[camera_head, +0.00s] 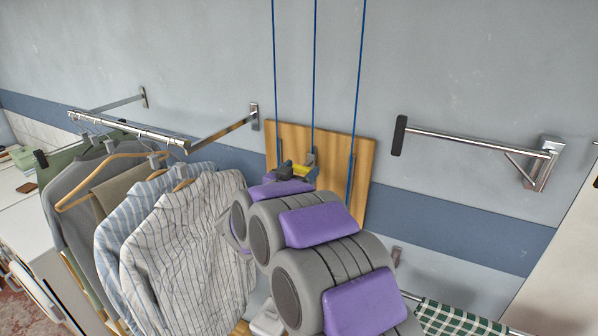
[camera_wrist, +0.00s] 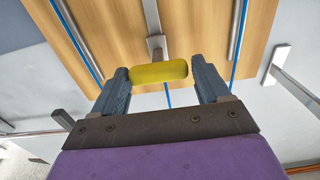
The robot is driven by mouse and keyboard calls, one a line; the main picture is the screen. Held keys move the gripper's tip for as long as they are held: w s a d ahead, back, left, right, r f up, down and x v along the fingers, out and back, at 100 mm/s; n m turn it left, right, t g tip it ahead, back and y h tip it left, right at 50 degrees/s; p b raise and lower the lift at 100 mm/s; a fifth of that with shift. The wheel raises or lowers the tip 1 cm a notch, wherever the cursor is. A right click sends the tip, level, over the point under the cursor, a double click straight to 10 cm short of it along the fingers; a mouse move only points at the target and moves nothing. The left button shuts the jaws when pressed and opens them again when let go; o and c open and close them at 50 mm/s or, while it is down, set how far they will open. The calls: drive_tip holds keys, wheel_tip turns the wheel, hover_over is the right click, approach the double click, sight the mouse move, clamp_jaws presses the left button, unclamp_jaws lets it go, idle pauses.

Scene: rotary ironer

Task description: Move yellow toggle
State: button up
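The yellow toggle (camera_wrist: 158,72) is a short rounded bar on a grey metal bracket on the wooden board. In the wrist view it lies crosswise between the tips of my gripper (camera_wrist: 160,76), its ends close to both fingers. The fingers are wide apart. I cannot tell whether they press on the toggle or only stand around it. In the head view the yellow toggle (camera_head: 318,172) shows partly, beside my gripper (camera_head: 298,168) at the board's lower middle. My purple and grey arm hides the area below.
The wooden board (camera_head: 365,160) carries blue cords (camera_head: 315,70) running up the wall. Shirts (camera_head: 185,240) hang on a rail (camera_head: 130,128) at left. A metal wall bar (camera_head: 470,143) juts out at right. A green checked cloth (camera_head: 455,320) lies at lower right.

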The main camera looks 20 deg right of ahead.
drive_tip(key=c, duration=1.2)
drive_tip(key=shift+o, duration=0.2)
wheel_tip(320, 180, down, 34)
drive_tip(key=b, duration=1)
drive_tip(key=shift+f, duration=0.25)
drive_tip(key=shift+s, duration=0.1)
drive_tip(key=o, duration=1.1)
drive_tip(key=shift+c, duration=0.2)
drive_tip(key=o, duration=0.3)
drive_tip(key=shift+f, duration=0.15)
drive_tip(key=shift+o, duration=0.8)
drive_tip(key=shift+r, duration=0.25)
drive_tip(key=shift+a, duration=0.1)
drive_tip(key=b+v, duration=0.1)
drive_tip(key=v, duration=1.6)
drive_tip(key=shift+a, duration=0.2)
drive_tip(key=shift+f, duration=0.15)
